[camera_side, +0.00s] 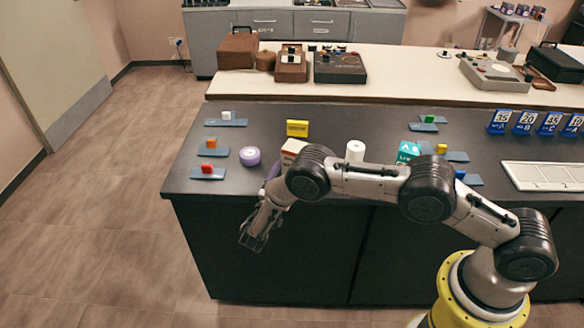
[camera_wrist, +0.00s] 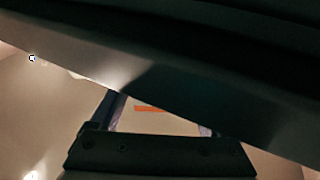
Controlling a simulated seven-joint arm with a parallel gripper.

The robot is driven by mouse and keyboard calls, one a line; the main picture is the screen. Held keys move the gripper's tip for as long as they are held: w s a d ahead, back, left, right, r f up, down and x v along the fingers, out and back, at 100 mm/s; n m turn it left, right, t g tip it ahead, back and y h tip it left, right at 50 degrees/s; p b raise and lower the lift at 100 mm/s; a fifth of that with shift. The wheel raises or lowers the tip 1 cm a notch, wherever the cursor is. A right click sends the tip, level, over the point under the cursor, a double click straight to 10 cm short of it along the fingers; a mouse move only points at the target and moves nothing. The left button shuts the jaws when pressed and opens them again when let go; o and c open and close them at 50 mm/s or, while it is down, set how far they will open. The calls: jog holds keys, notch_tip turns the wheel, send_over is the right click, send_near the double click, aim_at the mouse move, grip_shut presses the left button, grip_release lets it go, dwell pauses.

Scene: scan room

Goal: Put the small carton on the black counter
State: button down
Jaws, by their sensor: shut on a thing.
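My gripper (camera_side: 253,241) hangs low in front of the black counter (camera_side: 330,130), below the level of its top, in the side view. It points down and to the left. In the wrist view, a pale area with an orange strip (camera_wrist: 150,109) lies between the two fingers. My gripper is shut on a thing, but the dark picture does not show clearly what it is. A white carton with an orange-red mark (camera_side: 292,150) is partly hidden behind my arm at the counter's near side. A teal carton (camera_side: 408,152) stands farther right.
A purple roll (camera_side: 249,156), a yellow box (camera_side: 297,128), a white cylinder (camera_side: 355,151) and several small coloured blocks on blue-grey plates stand on the counter. Numbered blue cards (camera_side: 524,122) and a white tray (camera_side: 545,176) are at the right. Open floor lies to the left.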

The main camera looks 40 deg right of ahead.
jog(key=shift+f, duration=0.1)
grip_release()
jog(key=v, duration=1.2)
